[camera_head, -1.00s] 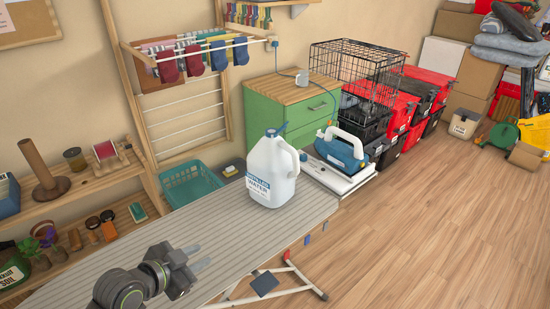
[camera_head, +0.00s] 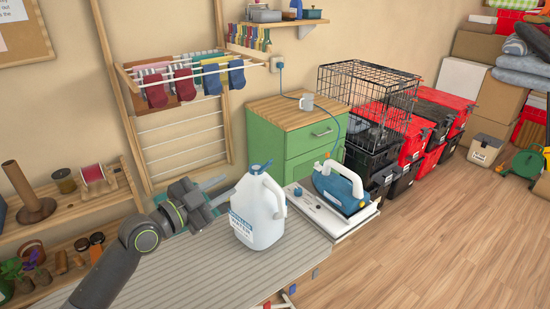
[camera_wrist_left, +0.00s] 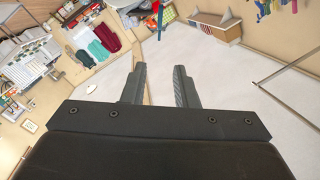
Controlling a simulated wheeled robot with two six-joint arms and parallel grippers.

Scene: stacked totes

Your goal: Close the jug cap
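The white water jug (camera_head: 256,214) stands upright on the grey striped board in the head view. Its blue cap (camera_head: 259,168) is at the top, with a small blue part tilted up to the right, so the lid looks raised; it is too small to be sure. My left gripper (camera_head: 222,189) is just left of the jug at about its shoulder height, fingers pointing right, apart and empty. Its two parted fingers also show in the left wrist view (camera_wrist_left: 160,75), where I do not see the jug. My right gripper is not in view.
A blue and white iron (camera_head: 342,188) sits on a white stand right of the jug. Shelves (camera_head: 70,210) stand at the left.

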